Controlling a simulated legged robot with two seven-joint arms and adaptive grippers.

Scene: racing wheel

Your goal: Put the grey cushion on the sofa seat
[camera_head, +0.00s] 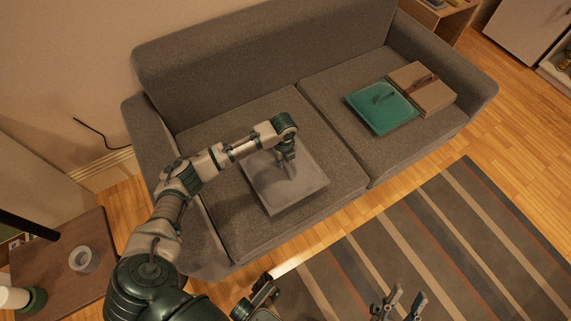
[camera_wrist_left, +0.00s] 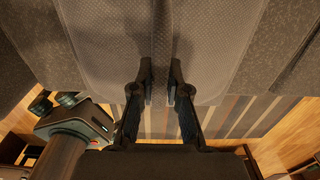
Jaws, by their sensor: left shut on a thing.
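The grey cushion (camera_head: 305,192) lies flat over the left seat of the grey sofa (camera_head: 240,235), near the seat's middle. My left gripper (camera_head: 289,168) reaches down onto the cushion's top and is shut on it. In the left wrist view the two dark fingers (camera_wrist_left: 160,92) close on grey fabric of the cushion (camera_wrist_left: 110,50), with a fold between them. Whether the cushion's underside fully touches the seat is hidden. My right gripper (camera_head: 401,302) is at the bottom edge of the head view, open and empty, over the rug.
A striped rug (camera_head: 450,230) covers the floor in front. A wooden side table (camera_head: 70,275) with a roll of tape (camera_head: 84,260) stands at the left. The sofa back (camera_head: 260,55) rises behind.

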